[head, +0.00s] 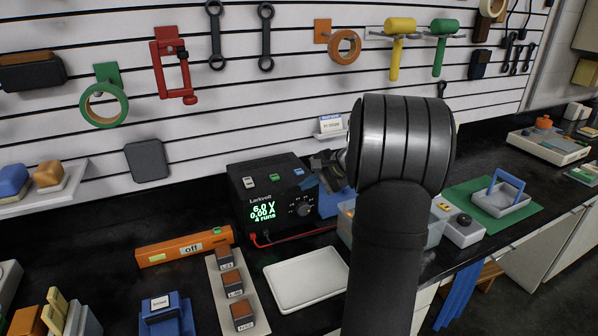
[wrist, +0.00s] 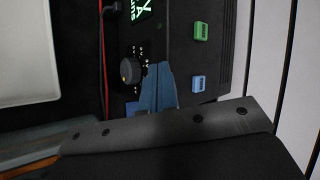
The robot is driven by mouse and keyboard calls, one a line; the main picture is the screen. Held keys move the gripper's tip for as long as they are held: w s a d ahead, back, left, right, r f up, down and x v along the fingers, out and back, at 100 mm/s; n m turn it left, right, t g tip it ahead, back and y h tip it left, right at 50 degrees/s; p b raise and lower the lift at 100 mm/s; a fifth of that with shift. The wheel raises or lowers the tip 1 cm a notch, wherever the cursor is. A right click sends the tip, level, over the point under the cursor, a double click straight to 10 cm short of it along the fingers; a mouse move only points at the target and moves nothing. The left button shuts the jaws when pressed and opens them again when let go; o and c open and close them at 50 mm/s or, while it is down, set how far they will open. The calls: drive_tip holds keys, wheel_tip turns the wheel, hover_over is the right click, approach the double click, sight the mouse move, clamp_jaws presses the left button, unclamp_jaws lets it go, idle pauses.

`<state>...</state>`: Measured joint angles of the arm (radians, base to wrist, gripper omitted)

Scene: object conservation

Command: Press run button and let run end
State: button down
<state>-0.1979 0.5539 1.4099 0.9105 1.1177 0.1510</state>
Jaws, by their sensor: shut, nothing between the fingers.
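The black power supply (head: 262,212) stands at the back of the bench, its green display reading 6.0 V, 0.00 A, 4 runs. Its top carries a white button (head: 248,182), a green button (head: 274,177) and a blue button (head: 298,171); their labels are too small to read. The wrist view shows the green button (wrist: 201,31), the blue button (wrist: 198,83) and the dial (wrist: 130,71). My gripper (head: 311,182) is shut and empty at the supply's upper right front edge. In the wrist view its blue fingers (wrist: 158,85) lie between dial and blue button, apart from the green one.
An orange bar (head: 184,247) reading "off" lies left of the supply. In front are a white tray (head: 305,279) and a strip with three brown blocks (head: 234,282). Red and black leads (head: 290,238) run from the supply's front. Tools hang on the slatted wall behind.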

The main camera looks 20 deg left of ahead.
sight(300, 173)
drive_tip(key=w+a+r+n+t+h, duration=0.1)
drive_tip(key=w+a+r+n+t, duration=0.1)
drive_tip(key=r, duration=0.4)
drive_tip(key=w+a+r+n+t+h, duration=0.1)
drive_tip(key=w+a+r+n+t, duration=0.2)
drive_tip(key=w+r, duration=0.2)
drive_tip(key=shift+r, duration=0.35)
drive_tip(key=shift+f, duration=4.5)
drive_tip(key=shift+f, duration=0.1)
drive_tip(key=shift+f, duration=0.3)
drive_tip(key=shift+f, duration=0.4)
drive_tip(key=shift+r, duration=0.85)
